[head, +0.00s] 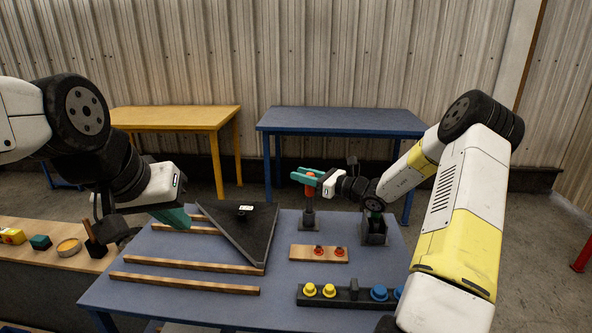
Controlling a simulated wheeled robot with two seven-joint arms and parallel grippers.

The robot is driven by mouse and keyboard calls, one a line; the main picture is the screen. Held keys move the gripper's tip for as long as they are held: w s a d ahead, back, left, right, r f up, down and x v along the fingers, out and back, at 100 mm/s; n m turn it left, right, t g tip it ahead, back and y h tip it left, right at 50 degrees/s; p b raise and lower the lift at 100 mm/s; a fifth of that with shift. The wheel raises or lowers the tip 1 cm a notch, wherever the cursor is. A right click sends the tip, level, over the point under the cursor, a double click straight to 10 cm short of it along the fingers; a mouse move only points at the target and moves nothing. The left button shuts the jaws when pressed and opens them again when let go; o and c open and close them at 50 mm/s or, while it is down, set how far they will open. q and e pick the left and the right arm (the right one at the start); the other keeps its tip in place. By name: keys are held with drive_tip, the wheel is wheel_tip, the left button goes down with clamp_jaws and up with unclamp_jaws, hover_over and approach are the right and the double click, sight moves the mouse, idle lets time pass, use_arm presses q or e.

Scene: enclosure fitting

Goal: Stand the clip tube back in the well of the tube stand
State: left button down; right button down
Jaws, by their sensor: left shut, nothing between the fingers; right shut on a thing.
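The clip tube appears to be the orange upright piece (310,187) between the teal fingers of my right gripper (302,177), which is shut on it. Directly below it a dark grey post on a wider foot, seemingly the tube stand (308,218), rises from the blue table. The tube's lower end meets or overlaps the top of this post in the picture; I cannot tell whether it is inside the well. My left gripper (176,217) is shut and empty, low over the left side of the table, away from the tube.
A black triangular panel (240,232) and wooden strips (185,283) cover the table's left half. A wooden block with red knobs (318,254), a dark bar with yellow and blue knobs (345,295) and a dark open box (374,237) stand on the right.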

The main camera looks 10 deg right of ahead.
drive_tip(key=shift+f, duration=1.65)
drive_tip(key=c, duration=1)
unclamp_jaws()
drive_tip(key=shift+c, duration=0.2)
drive_tip(key=shift+d, duration=0.1)
